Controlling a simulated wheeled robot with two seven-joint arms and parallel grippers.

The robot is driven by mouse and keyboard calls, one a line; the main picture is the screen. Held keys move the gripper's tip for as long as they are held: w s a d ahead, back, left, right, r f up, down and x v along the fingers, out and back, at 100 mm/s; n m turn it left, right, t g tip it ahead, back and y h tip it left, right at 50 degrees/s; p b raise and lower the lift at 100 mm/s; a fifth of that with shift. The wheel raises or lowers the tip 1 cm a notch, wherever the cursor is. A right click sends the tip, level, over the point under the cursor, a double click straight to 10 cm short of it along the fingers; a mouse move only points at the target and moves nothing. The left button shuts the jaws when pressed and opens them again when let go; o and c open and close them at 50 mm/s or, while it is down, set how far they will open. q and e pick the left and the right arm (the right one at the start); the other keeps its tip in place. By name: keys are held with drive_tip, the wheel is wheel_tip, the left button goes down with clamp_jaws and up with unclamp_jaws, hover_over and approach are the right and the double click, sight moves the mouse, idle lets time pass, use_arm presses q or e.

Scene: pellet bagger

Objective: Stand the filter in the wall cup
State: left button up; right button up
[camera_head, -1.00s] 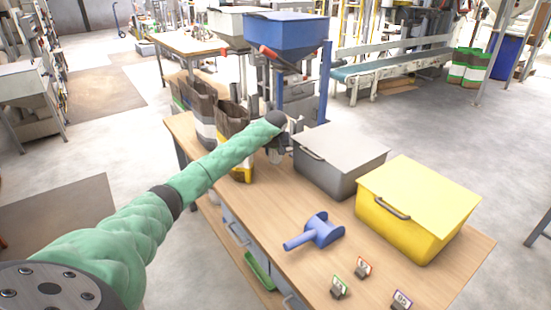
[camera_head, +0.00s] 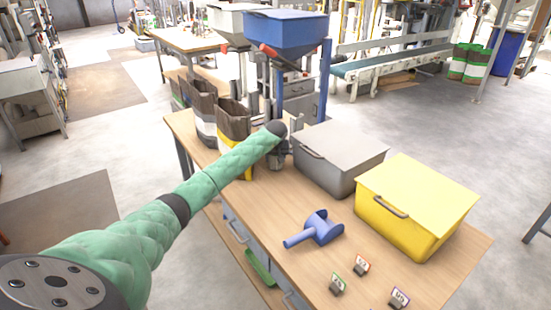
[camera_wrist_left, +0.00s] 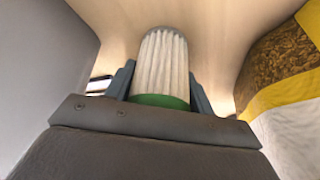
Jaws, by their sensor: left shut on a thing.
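In the left wrist view, a white pleated filter (camera_wrist_left: 161,62) with a green end cap stands between the two dark fingers of my left gripper (camera_wrist_left: 159,90), which is shut on it. The green cap is at the gripper's end, and the white pleats point away from it. In the head view my left gripper (camera_head: 278,160) is small and partly hidden behind its wrist, at the bench's far part between the bags and the grey bin. The filter cannot be made out there. I cannot make out the wall cup in either view. My right gripper is not in view.
A grey lidded bin (camera_head: 335,165) and a yellow lidded bin (camera_head: 405,225) stand on the wooden bench (camera_head: 265,205). A brown, white and yellow bag (camera_head: 233,122) stands left of the gripper. A blue hopper (camera_head: 287,35) rises behind.

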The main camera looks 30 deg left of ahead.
use_arm(q)
drive_tip(key=o, duration=1)
drive_tip(key=shift+r, duration=0.1)
